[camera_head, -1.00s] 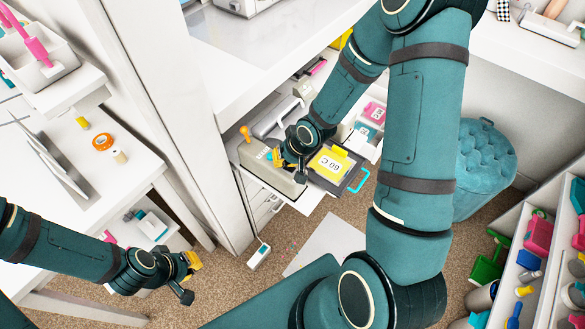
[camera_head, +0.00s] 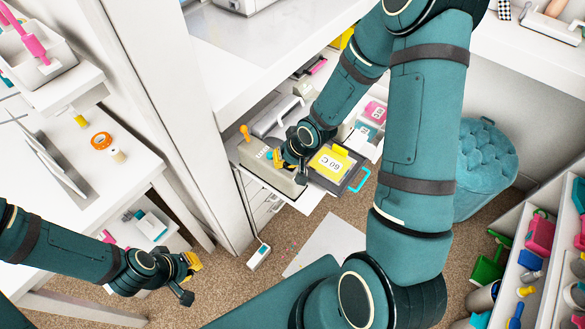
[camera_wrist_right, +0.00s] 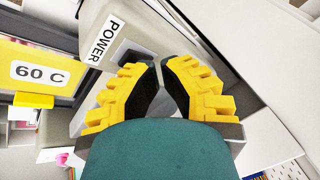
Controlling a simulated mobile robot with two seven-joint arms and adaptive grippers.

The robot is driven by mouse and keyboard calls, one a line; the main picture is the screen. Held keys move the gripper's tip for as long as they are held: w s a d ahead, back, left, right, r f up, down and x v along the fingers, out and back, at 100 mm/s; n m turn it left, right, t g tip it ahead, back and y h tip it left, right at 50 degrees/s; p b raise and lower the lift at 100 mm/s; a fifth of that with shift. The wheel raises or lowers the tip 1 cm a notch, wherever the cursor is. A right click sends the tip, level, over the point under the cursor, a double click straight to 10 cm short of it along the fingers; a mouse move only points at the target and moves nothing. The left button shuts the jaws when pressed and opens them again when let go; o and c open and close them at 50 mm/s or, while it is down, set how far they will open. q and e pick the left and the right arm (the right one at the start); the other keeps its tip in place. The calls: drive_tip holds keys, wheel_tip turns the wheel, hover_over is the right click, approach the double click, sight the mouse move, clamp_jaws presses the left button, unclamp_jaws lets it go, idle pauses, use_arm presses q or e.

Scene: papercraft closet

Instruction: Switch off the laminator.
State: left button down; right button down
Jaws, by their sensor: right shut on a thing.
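The laminator (camera_head: 252,158) is a beige-grey machine on a pull-out shelf under the white counter, with an orange lever (camera_head: 245,132) on its left end. In the right wrist view its body carries a POWER label (camera_wrist_right: 104,40). My right gripper (camera_head: 276,158) is at the laminator's front. In its wrist view the yellow fingers (camera_wrist_right: 160,66) are closed together just beside the POWER label, shut on the power switch, which the fingers mostly hide. My left gripper (camera_head: 192,276) hangs over the carpet at lower left, away from the laminator; its opening is unclear.
A teal pouf (camera_head: 487,165) and a shelf of tools stand at right.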

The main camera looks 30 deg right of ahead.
drive_tip(key=shift+f+b, duration=0.3)
idle(0.6)
drive_tip(key=shift+r, duration=0.1)
drive_tip(key=shift+w+r+p, duration=0.1)
drive_tip(key=shift+r+p, duration=0.5)
drive_tip(key=shift+r, duration=0.1)
drive_tip(key=shift+w+a+r+p, duration=0.1)
drive_tip(key=shift+w+r+p, duration=0.05)
drive_tip(key=shift+r+p, duration=0.6)
drive_tip(key=shift+w+a+r+p, duration=0.15)
drive_tip(key=shift+r+p, duration=0.4)
drive_tip(key=shift+r, duration=0.35)
drive_tip(key=shift+w+r+p, duration=0.15)
drive_tip(key=shift+r+p, duration=0.5)
drive_tip(key=shift+r, duration=0.2)
drive_tip(key=shift+f, duration=0.1)
